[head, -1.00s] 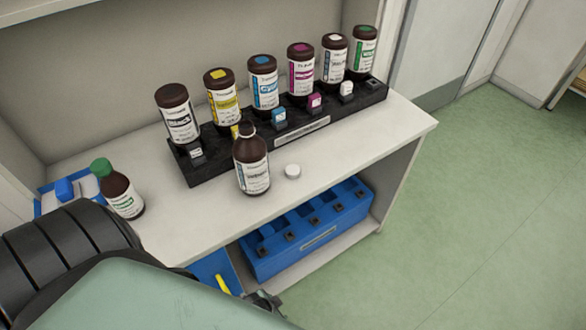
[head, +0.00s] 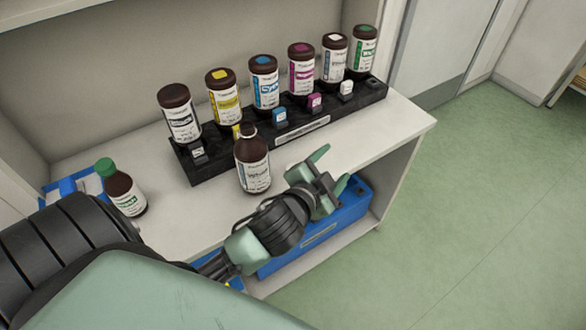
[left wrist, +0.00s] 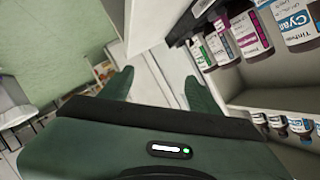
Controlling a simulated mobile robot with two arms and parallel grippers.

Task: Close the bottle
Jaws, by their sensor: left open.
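An open brown bottle (head: 253,165) with a white label stands upright on the counter in front of the black rack, its neck bare. My left gripper (head: 331,169) is open at the counter's front edge, right of this bottle and apart from it. Its two green fingers also show in the left wrist view (left wrist: 160,90), with nothing between them. The small white cap, seen earlier on the counter just right of the bottle, is hidden now, with my gripper and wrist in front of that spot. My right gripper is in neither view.
A black rack (head: 297,136) with several ink bottles stands along the back of the counter (head: 398,127). A green-capped bottle (head: 125,194) stands at the left by a blue tray (head: 65,185). A blue holder (head: 350,208) sits on the shelf below.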

